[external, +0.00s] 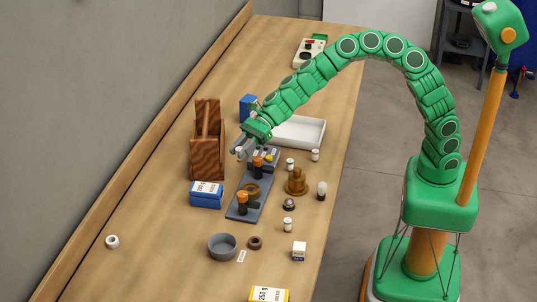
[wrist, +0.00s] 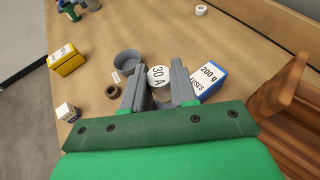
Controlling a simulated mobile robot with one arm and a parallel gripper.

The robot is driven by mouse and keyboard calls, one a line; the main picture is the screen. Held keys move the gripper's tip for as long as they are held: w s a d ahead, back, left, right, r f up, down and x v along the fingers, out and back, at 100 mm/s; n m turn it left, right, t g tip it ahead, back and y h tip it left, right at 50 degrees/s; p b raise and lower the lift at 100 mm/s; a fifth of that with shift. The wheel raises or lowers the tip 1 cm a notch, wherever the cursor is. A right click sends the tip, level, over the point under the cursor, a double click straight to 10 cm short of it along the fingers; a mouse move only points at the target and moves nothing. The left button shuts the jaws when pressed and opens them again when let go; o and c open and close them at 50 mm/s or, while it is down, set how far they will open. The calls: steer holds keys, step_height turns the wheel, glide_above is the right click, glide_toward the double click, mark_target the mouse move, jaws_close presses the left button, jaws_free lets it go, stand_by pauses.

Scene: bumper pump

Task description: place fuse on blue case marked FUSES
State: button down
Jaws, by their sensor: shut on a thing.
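My gripper (external: 243,150) is shut on a white fuse (external: 239,154), held above the table near the wooden box. In the wrist view the gripper (wrist: 160,84) has a finger on each side of the fuse (wrist: 159,75), whose round top reads "30 A". The blue case (external: 206,200) has a white top and sits on the table in front of the wooden box, below and left of my gripper.
A brown wooden box (external: 206,162) stands left of my gripper. A grey plate (external: 238,211) with orange-topped parts lies right of the case. A grey bowl (external: 222,252), a brass part (external: 297,187) and several white fuses stand nearby. The table's left front is mostly clear.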

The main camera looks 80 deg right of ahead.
steer(key=w+a+f, duration=0.1)
steer(key=w+f, duration=0.1)
steer(key=w+a+f, duration=0.1)
steer(key=w+f, duration=0.1)
steer(key=w, duration=0.1)
steer(key=w+a+f, duration=0.1)
steer(key=w+f, duration=0.1)
steer(key=shift+w+a+f, duration=0.1)
steer(key=shift+w+f, duration=0.05)
steer(key=shift+w+a+f, duration=0.25)
steer(key=shift+w+f, duration=0.3)
steer(key=shift+f, duration=1.75)
steer(key=shift+f, duration=0.1)
steer(key=c, duration=0.9)
jaws_free()
